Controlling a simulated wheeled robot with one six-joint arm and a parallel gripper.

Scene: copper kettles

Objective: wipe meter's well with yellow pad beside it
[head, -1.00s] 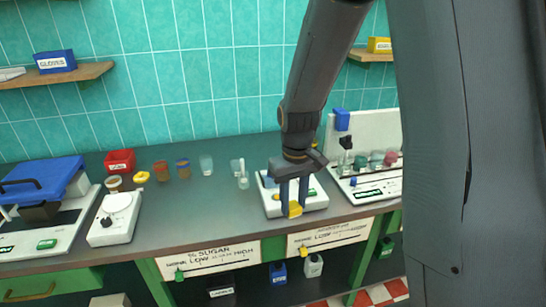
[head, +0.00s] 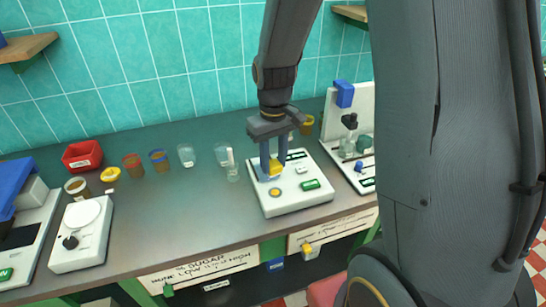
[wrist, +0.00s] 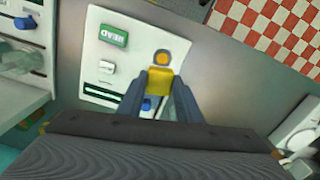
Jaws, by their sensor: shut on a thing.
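The meter (head: 291,205) is a white box on the grey counter, with a green display and a round orange spot with a grey rim (head: 275,192) that looks like its well. The meter fills the middle of the wrist view (wrist: 95,75), with the orange spot (wrist: 161,58) just beyond the fingertips. My gripper (head: 272,170) points down over the meter, shut on the yellow pad (head: 276,168). In the wrist view the pad (wrist: 159,82) sits between the fingers, close beside the orange spot. I cannot tell whether the pad touches the meter.
Glass cups (head: 186,155) and a vial (head: 232,166) stand left of the meter. A second device with a white back panel (head: 346,115) and glassware stands close on its right. A scale (head: 82,235) and a red bin (head: 82,155) are farther left.

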